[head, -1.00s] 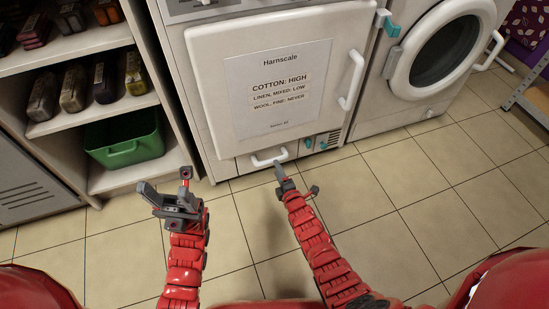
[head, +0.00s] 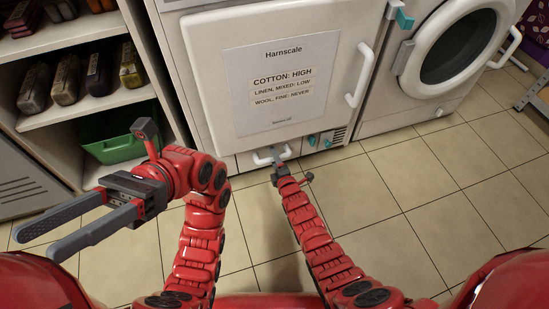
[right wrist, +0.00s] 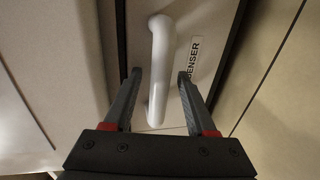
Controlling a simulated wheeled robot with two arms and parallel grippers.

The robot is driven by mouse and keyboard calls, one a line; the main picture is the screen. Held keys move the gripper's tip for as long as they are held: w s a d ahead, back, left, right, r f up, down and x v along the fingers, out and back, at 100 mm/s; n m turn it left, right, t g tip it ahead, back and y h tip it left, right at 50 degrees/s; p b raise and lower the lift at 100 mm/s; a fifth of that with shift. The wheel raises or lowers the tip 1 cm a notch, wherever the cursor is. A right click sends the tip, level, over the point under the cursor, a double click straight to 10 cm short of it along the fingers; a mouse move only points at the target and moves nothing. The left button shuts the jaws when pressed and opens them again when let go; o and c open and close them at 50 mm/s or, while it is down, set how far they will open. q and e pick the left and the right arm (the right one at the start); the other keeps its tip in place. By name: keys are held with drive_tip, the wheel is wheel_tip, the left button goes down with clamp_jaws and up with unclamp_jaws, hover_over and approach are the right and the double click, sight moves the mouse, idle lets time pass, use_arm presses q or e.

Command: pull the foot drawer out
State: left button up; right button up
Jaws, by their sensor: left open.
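The foot drawer (head: 248,160) is a low pale front at the bottom of the white Harnscale machine, and it looks closed. Its white bar handle (head: 263,158) also shows in the right wrist view (right wrist: 159,80), beside a label partly reading "DENSER". My right gripper (head: 279,157) is at the handle. In the right wrist view its two fingers (right wrist: 159,92) stand apart, one on each side of the handle, with gaps visible. My left gripper (head: 36,243) is open and empty at the far left, pointing left, away from the drawer.
The machine's large door (head: 280,75) with a white handle is above the drawer. Small teal latches (head: 327,142) and a vent sit right of it. A shelf (head: 85,45) with a green bin (head: 115,148) stands left. The tiled floor (head: 400,190) in front is clear.

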clamp_jaws()
idle(1.3)
